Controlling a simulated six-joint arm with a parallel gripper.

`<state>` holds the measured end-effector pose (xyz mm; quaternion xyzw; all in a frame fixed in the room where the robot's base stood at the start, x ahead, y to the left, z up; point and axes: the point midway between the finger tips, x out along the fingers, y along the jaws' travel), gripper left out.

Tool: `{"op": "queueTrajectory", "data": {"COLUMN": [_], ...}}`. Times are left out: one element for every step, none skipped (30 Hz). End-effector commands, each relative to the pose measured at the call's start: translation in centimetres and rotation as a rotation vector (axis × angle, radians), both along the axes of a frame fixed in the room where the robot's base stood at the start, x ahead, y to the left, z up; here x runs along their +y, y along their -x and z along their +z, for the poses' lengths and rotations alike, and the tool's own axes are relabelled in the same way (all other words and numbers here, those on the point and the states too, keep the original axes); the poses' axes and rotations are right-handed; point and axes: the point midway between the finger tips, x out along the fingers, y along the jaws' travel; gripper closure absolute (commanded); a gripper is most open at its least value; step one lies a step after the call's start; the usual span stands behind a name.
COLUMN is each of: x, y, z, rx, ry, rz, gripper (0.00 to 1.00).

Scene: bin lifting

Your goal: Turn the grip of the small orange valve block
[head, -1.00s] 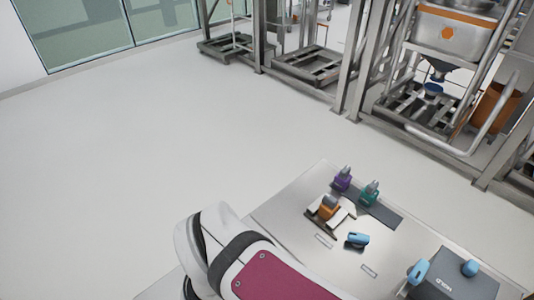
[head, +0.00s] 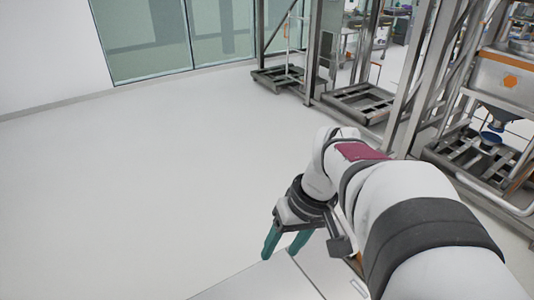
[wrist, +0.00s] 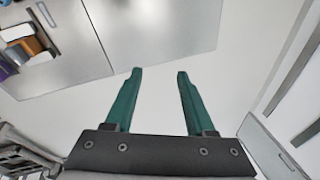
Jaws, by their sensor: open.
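In the wrist view, what appears to be the orange valve block (wrist: 32,46) is at the upper left edge beside pale plates, well away from the fingers. It is small and cut off, so its grip cannot be made out. In the head view my arm hides that part of the table.
A purple thing (wrist: 6,70) shows at the left edge of the wrist view. Steel frames with low platforms (head: 358,102) stand across the back right in the head view. White floor (head: 150,180) is open to the left of the table.

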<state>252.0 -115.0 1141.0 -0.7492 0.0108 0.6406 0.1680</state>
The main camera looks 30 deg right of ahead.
Motion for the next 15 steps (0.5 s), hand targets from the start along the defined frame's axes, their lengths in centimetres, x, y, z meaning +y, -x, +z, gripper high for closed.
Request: {"op": "queueTrajectory", "data": {"x": [-6.0, -9.6, -14.2, -17.2, -20.0, -23.0, -24.7, -26.1, -27.4, -28.0, -28.4, -28.7, -28.7, -28.7, -28.6], "y": [-0.5, -0.4, 0.4, 1.3, 2.5, 4.0, 5.2, 6.1, 7.1, 7.6, 7.9, 8.0, 7.8, 7.6, 7.3], "z": [-0.4, -0.6, -1.0, -1.4, -1.8, -2.3, -2.6, -2.9, -3.1, -3.3, -3.5, -3.8, -4.2, -4.6, -5.5], "rx": [-0.051, -0.088, -0.131, -0.158, -0.179, -0.201, -0.212, -0.221, -0.228, -0.231, -0.233, -0.235, -0.236, -0.236, -0.235], "ry": [0.022, 0.046, 0.085, 0.116, 0.144, 0.181, 0.205, 0.226, 0.247, 0.257, 0.265, 0.268, 0.269, 0.27, 0.267], "rz": [0.011, 0.037, 0.069, 0.093, 0.114, 0.138, 0.154, 0.168, 0.182, 0.191, 0.197, 0.202, 0.204, 0.206, 0.207], "gripper": [0.45, 0.45, 0.45, 0.45, 0.45, 0.45, 0.45, 0.45, 0.45, 0.45, 0.45, 0.45, 0.45, 0.45, 0.45]}}
